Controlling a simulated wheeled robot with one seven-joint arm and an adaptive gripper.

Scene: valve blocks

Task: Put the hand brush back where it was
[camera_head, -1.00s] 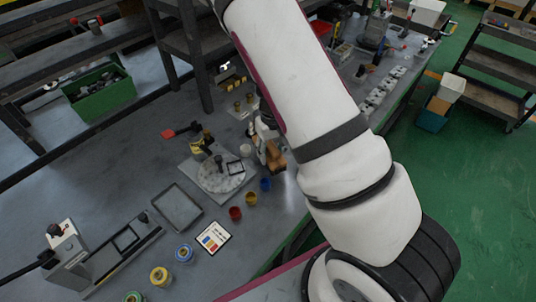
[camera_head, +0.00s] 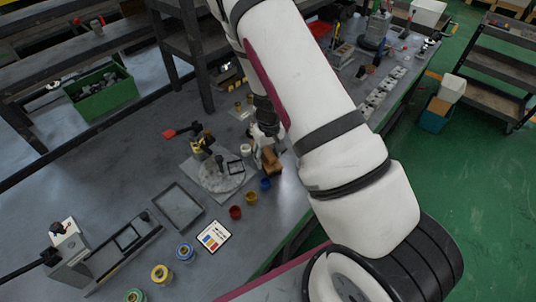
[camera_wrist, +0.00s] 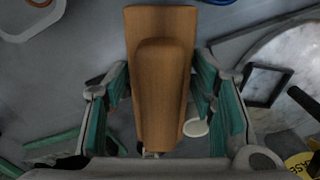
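The hand brush (camera_head: 272,162) is a brown wooden piece, seen in the head view below my gripper, beside the round grey plate. In the wrist view the brush (camera_wrist: 160,85) fills the middle, its wood running lengthwise between the teal finger pads. My gripper (camera_wrist: 160,88) has a pad close against each side of the wood and appears shut on it. In the head view my gripper (camera_head: 266,140) is partly hidden by my arm. The bristles are hidden, and I cannot tell whether the brush touches the table.
The round plate (camera_head: 222,180) stands left of the brush, with a small white cup (camera_head: 246,149) between. Blue (camera_head: 265,184), yellow (camera_head: 251,197) and red (camera_head: 235,212) cups stand in front. An empty grey tray (camera_head: 178,207) lies farther left. A dark shelf rises behind.

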